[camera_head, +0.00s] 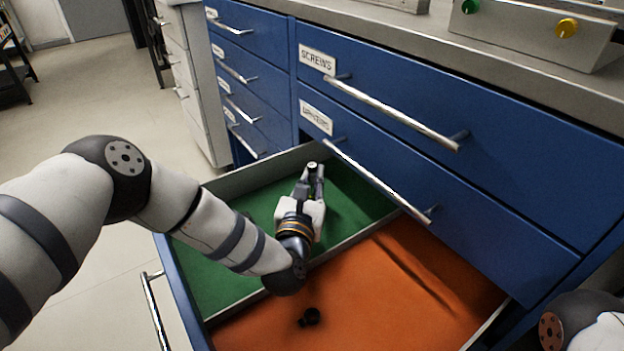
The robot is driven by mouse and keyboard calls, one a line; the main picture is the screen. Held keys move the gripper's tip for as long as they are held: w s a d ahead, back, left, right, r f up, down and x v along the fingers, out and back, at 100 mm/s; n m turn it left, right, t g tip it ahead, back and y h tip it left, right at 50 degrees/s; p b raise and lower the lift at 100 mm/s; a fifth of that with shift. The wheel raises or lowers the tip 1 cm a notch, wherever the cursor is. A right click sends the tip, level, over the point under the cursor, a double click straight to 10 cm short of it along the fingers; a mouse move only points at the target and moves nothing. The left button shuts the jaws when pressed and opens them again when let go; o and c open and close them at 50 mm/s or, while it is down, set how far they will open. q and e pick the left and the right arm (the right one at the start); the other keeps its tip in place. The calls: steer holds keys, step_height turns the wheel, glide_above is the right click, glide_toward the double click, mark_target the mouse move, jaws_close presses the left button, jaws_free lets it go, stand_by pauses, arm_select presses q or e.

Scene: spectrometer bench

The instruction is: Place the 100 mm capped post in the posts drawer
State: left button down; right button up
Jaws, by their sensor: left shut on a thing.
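An open drawer (226,184) shows two lined compartments, green on the left and orange on the right, split by a thin divider. My left gripper (313,179) is over the green compartment, near its back. It is shut on a small post (312,165), whose pale top shows between the fingertips. The fingers hide most of the post, and I cannot tell whether it touches the drawer floor. I see no label on the open drawer. My right gripper is out of view; only part of my right arm shows at the bottom right.
A small black part (310,317) lies on the orange lining. Shut blue drawers with long bar handles, one labelled SCREWS (317,59), rise just behind the open drawer. The grey benchtop (440,40) carries a box with green and yellow knobs.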

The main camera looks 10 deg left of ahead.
arm_select(q)
steer(key=shift+f, duration=0.1)
steer(key=c, duration=1.7)
jaws_free()
steer(key=shift+o, duration=0.2)
steer(key=shift+s+r, duration=0.1)
steer(key=shift+r, duration=0.15)
steer(key=s+p, duration=0.1)
steer(key=s, duration=0.6)
steer(key=shift+s+f, duration=0.1)
steer(key=shift+s, duration=0.05)
